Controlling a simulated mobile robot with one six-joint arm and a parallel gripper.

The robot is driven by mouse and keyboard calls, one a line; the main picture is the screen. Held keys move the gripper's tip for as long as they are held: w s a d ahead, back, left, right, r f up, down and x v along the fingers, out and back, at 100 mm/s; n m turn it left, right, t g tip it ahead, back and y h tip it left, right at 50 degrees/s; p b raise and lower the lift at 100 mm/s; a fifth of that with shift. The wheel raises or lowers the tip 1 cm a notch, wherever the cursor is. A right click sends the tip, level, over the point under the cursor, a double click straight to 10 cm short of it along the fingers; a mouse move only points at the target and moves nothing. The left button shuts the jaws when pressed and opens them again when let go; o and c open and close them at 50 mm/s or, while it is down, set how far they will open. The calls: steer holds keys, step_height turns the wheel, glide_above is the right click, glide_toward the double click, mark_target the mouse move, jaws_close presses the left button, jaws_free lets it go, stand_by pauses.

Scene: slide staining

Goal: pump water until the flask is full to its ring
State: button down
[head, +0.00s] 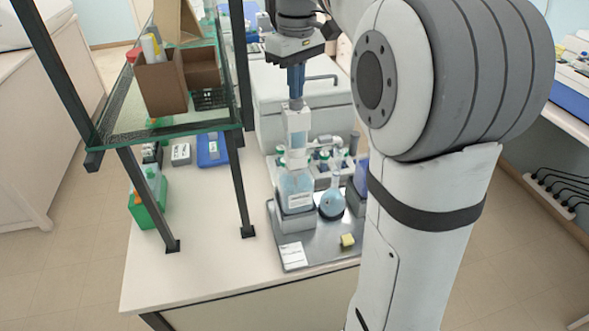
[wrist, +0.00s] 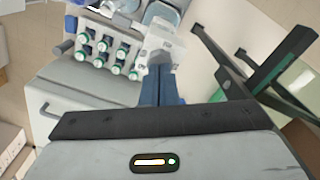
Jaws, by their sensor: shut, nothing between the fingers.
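My gripper (head: 296,98) is shut and empty, its blue fingers pointing down just above the white dispenser head (head: 298,122). Whether the fingertips touch the head, I cannot tell. The dispenser sits upright on a bottle of pale blue liquid (head: 295,190) on a grey tray. The round flask (head: 332,205) stands to the right of the bottle, with blue liquid in its bulb and a clear narrow neck. Its ring and the exact liquid level are too small to make out. In the wrist view my blue fingers (wrist: 160,88) reach to the white dispenser head (wrist: 161,52).
The grey tray (head: 320,245) also carries a yellow block (head: 347,241). Several green-capped bottles (wrist: 108,50) stand in a rack behind. A glass shelf (head: 115,125) with a brown box (head: 162,85) rises at left. The front left of the bench (head: 190,275) is clear.

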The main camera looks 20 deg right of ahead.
steer(key=shift+f+b, duration=0.4)
steer(key=shift+f, duration=0.5)
stand_by(0.3)
steer(key=shift+r+p, duration=1.35)
steer(key=shift+r, duration=0.1)
steer(key=shift+f, duration=0.25)
steer(key=shift+f+b, duration=0.85)
steer(key=shift+f, duration=0.35)
